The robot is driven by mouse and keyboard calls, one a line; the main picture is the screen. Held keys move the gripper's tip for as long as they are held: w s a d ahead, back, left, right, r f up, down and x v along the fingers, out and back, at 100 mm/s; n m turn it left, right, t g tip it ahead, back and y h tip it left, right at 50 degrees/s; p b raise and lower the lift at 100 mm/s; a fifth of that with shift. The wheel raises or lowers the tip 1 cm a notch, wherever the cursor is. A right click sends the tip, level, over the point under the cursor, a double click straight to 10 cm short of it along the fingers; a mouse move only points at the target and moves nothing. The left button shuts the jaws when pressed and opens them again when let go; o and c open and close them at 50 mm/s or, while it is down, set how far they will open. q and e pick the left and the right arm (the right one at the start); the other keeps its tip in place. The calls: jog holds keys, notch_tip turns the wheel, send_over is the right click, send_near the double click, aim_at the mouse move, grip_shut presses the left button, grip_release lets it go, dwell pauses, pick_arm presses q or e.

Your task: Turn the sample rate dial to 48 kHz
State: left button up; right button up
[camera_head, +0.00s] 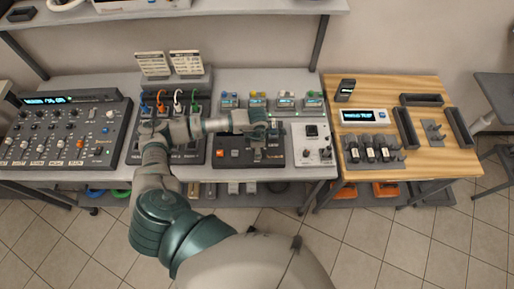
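My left arm reaches over the bench from the left. My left gripper (270,143) is over the right part of a dark box with an orange button (248,153). The fingers are small and partly covered by the wrist, so I cannot tell whether they are open or touching anything. I cannot make out a dial marked with sample rates; it may be hidden under the gripper. A light panel with knobs and a small dark display (313,144) stands just right of the gripper. My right gripper is not in view.
A mixing console (62,132) stands at the left. A patch box with coloured cables (168,135) sits beside it. Several small display units (257,101) line up behind the gripper. A wooden table (440,165) at the right holds a lit display unit (364,116) and dark trays.

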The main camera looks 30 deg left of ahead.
pick_arm(q)
grip_shut()
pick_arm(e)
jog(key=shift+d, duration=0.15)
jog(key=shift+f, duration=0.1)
pick_arm(q)
jog(key=shift+f+m+b, duration=0.15)
jog(key=shift+m+b, duration=0.85)
jog(key=shift+b, duration=0.1)
jog(key=m+b, duration=0.2)
jog(key=shift+a+m, duration=0.1)
jog(key=shift+m, duration=0.2)
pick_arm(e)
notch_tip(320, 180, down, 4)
pick_arm(q)
jog(key=m+b, duration=0.5)
jog(key=m, duration=0.1)
jog(key=shift+b, duration=0.4)
jog(key=shift+r+m+b, duration=0.25)
jog(key=shift+m+b, duration=0.05)
jog(key=shift+m, duration=0.3)
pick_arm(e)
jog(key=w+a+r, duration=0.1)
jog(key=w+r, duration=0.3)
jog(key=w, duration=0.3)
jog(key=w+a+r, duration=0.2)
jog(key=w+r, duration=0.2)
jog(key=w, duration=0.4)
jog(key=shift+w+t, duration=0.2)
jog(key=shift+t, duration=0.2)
